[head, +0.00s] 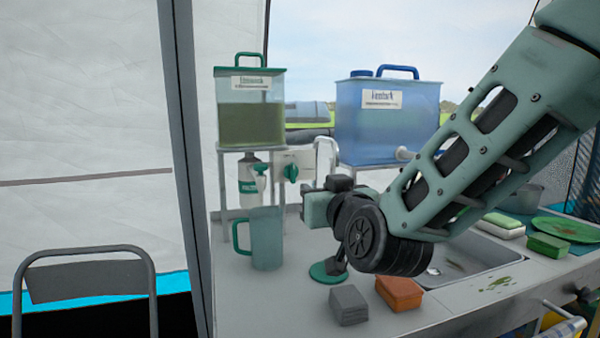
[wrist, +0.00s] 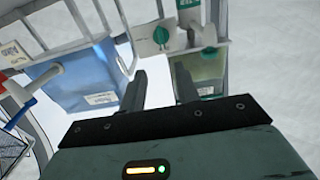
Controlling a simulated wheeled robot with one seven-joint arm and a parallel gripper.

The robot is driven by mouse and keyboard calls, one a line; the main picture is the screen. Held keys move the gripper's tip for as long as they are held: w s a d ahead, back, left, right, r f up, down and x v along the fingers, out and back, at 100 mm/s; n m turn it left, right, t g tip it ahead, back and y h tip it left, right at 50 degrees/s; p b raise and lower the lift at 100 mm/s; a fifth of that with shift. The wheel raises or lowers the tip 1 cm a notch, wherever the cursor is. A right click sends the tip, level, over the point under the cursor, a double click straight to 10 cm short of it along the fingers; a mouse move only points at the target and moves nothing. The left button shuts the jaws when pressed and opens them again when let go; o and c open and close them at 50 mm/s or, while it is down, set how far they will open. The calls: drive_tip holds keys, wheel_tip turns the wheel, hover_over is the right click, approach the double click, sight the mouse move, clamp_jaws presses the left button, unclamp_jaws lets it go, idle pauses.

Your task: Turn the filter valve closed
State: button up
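A green valve knob (head: 291,172) sits on a pale plate between the green tank and the blue tank; in the wrist view a green knob (wrist: 160,36) shows on that plate. A white filter bottle (head: 250,180) with a green-marked top hangs under the green tank (head: 250,115). Which green part is the filter valve is not certain. My gripper (wrist: 160,75) has its two fingers apart with nothing between them. Its fingertips point toward the plate and touch nothing I can see. In the head view my wrist hides much of the gripper.
A blue tank (head: 388,120) stands on a rack beside the plate. A teal jug (head: 265,238) stands on the counter below the filter bottle. A grey block (head: 348,305), an orange block (head: 399,292) and a sink (head: 465,255) lie below my arm.

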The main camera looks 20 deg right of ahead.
sight(294, 171)
drive_tip(key=w+p, duration=0.1)
drive_tip(key=p, duration=0.3)
drive_tip(key=w+p, duration=0.1)
drive_tip(key=p, duration=0.3)
drive_tip(key=shift+w+a+r+p, duration=0.1)
drive_tip(key=shift+w+r+p, duration=0.1)
drive_tip(key=shift+r+p, duration=0.15)
drive_tip(key=shift+p, duration=1.1)
drive_tip(key=w, duration=0.8)
drive_tip(key=w+p, duration=0.1)
drive_tip(key=w, duration=0.2)
drive_tip(key=shift+w+f, duration=0.3)
drive_tip(key=shift+w, duration=0.1)
clamp_jaws()
